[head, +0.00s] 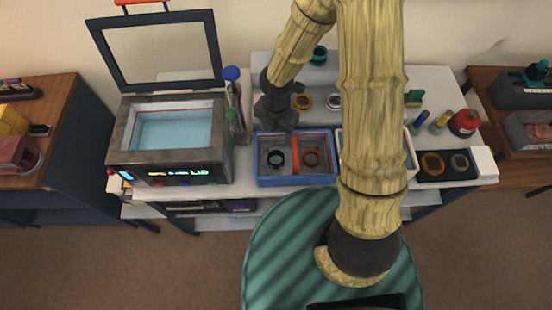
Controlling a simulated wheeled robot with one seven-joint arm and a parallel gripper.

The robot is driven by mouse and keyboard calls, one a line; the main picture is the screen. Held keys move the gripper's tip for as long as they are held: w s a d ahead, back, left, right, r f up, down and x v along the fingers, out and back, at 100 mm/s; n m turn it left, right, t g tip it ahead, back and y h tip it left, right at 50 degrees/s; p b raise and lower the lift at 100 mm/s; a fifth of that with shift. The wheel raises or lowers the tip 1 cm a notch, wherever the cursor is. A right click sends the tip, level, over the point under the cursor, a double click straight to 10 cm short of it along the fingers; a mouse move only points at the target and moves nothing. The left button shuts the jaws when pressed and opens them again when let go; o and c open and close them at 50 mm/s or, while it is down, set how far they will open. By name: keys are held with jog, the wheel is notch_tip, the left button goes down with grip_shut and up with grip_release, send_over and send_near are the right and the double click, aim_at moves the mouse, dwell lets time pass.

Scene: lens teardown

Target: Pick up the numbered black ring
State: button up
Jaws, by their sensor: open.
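A black ring (275,159) lies in the left compartment of a blue-rimmed tray (283,182) on the white bench. It is small in the head view, and I cannot make out any number on it. My gripper (283,122) is dark, hangs over the back left of the tray, and appears above and behind the black ring. It is open, and I see nothing held in it. The exact gap between its fingertips and the ring cannot be told from this view.
An open-lidded bath (170,130) and bottles (233,100) stand to the left. A white tray (411,160), partly hidden by my arm, and a dark mat (430,178) are to the right.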

notch_tip(320, 180, down, 11)
jog(key=shift+f+b, duration=0.15)
jog(key=shift+b, duration=0.55)
jog(key=shift+f, duration=0.15)
jog(key=shift+w+f+p, duration=0.15)
jog(key=shift+f+p, duration=0.55)
jog(key=shift+f, duration=1.75)
jog(key=c, duration=0.6)
